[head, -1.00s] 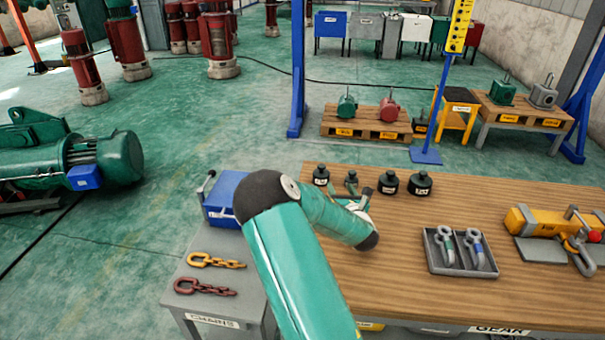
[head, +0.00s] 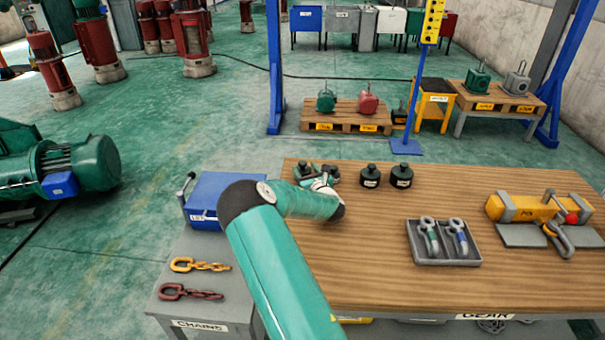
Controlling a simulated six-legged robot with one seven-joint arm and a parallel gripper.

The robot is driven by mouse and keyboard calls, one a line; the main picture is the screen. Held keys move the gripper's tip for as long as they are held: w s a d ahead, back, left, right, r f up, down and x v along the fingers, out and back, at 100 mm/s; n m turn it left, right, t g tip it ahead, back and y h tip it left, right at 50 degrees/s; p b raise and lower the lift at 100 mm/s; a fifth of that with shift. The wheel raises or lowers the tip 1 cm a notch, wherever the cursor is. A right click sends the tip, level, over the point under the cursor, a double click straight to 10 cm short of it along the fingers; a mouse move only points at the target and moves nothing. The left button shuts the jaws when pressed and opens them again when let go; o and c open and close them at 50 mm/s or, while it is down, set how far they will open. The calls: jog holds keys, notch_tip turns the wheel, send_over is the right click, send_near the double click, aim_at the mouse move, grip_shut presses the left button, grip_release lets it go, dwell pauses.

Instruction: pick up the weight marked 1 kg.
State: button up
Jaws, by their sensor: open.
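Several black weights with knobs and small white labels stand in a row near the back edge of the wooden table. Two show clearly, a middle one (head: 371,176) and a right one (head: 401,176). Others at the left end are partly hidden by my gripper (head: 318,177). The labels are too small to read, so I cannot tell which weight is marked 1 kg. My gripper is open at the left end of the row, close to the weights there. I cannot tell whether it touches one.
A grey tray with two shackles (head: 442,243) and a yellow lifting device (head: 538,212) lie on the right of the table (head: 370,280). A blue box (head: 217,198) and two chains (head: 196,265) are on a grey stand at left. The table's middle is clear.

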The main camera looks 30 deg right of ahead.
aim_at(304, 167)
jog(key=w, duration=0.2)
jog(key=w+d, duration=0.1)
jog(key=w, duration=0.1)
jog(key=shift+w, duration=0.3)
jog(key=shift+a, duration=0.1)
grip_shut()
jog(key=shift+r, duration=0.15)
